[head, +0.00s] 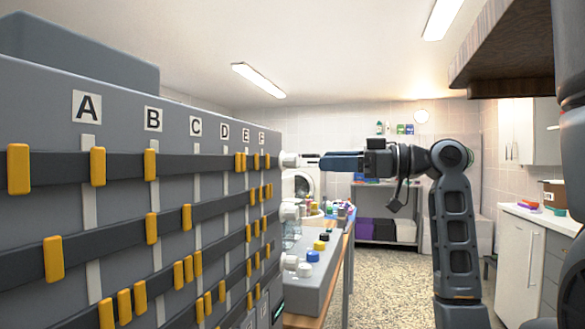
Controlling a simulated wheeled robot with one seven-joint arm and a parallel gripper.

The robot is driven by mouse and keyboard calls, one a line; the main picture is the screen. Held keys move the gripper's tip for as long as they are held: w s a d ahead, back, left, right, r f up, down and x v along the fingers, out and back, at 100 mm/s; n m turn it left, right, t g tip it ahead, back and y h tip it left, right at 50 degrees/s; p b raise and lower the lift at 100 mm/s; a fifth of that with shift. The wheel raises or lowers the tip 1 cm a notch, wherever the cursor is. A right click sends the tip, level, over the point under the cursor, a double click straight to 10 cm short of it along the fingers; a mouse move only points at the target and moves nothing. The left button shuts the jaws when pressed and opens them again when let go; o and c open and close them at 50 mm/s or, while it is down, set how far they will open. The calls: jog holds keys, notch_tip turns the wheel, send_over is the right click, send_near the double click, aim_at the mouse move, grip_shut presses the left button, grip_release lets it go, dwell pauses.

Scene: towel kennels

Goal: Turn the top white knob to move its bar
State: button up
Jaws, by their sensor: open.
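The top white knob (290,159) sticks out from the right end of a large grey panel (60,105), level with the top dark bar (125,167). The bar runs across the panel under the letters A to F and carries several yellow tabs, such as one below A (97,166). My gripper (323,161) is open, just right of the top knob and at about its height, pointing left at it. A small gap seems to show between fingertips and knob. The fingers overlap in this side view, so the space between them is hidden.
Lower white knobs (288,212) sit below the top one. A grey box with coloured buttons (312,257) stands on a bench beneath the gripper. A washing machine (303,184) and a shelf (388,229) are behind. The speckled floor (385,290) is open in the middle.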

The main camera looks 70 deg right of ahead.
aim_at(297, 159)
jog(key=w, duration=0.7)
jog(key=shift+w+a, duration=0.2)
jog(key=shift+a, duration=0.15)
jog(key=shift+c, duration=0.3)
jog(key=c, duration=1)
jog(key=shift+p, duration=0.4)
jog(key=m+p, duration=0.2)
jog(key=m, duration=0.1)
jog(key=shift+r+p, duration=0.2)
jog(key=shift+p, duration=0.15)
jog(key=shift+m+p, duration=1.1)
jog(key=shift+p, duration=0.1)
jog(key=shift+f+m+p, duration=0.15)
jog(key=shift+m+p, duration=1.05)
jog(key=shift+p, duration=0.05)
jog(key=shift+f+m, duration=0.1)
jog(key=shift+m, duration=0.2)
